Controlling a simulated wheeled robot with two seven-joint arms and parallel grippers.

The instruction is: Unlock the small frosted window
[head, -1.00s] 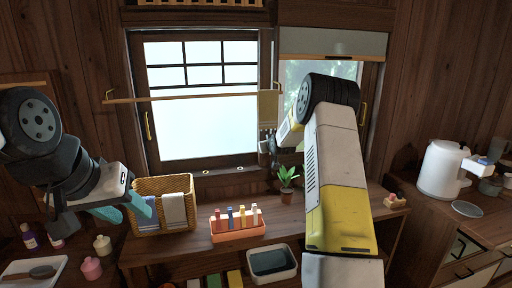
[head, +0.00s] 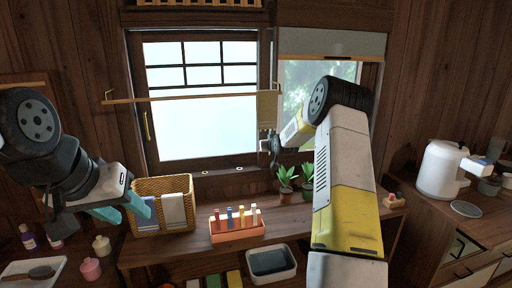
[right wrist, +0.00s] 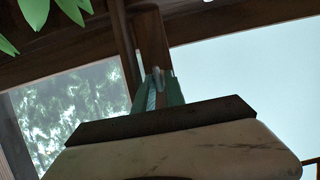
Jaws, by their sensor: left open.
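The window (head: 202,115) is in the back wall, with a pale frosted left pane under a dark grid and a clearer right pane (head: 310,100) showing greenery. My right gripper (head: 266,145) is at the upright frame between the panes, partly hidden by its own wrist. In the right wrist view its teal fingers (right wrist: 160,92) are close together in front of the dark upright (right wrist: 152,45). A small grey piece (right wrist: 157,76) shows at the fingertips; I cannot tell whether they grip it. My left gripper (head: 122,209) is open and empty, left of the wicker basket.
A rod (head: 190,97) with a cloth (head: 268,106) crosses the window. On the bench below are the wicker basket (head: 160,187) with towels, an orange rack (head: 236,233) and potted plants (head: 286,180). A white kettle (head: 440,168) stands at right.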

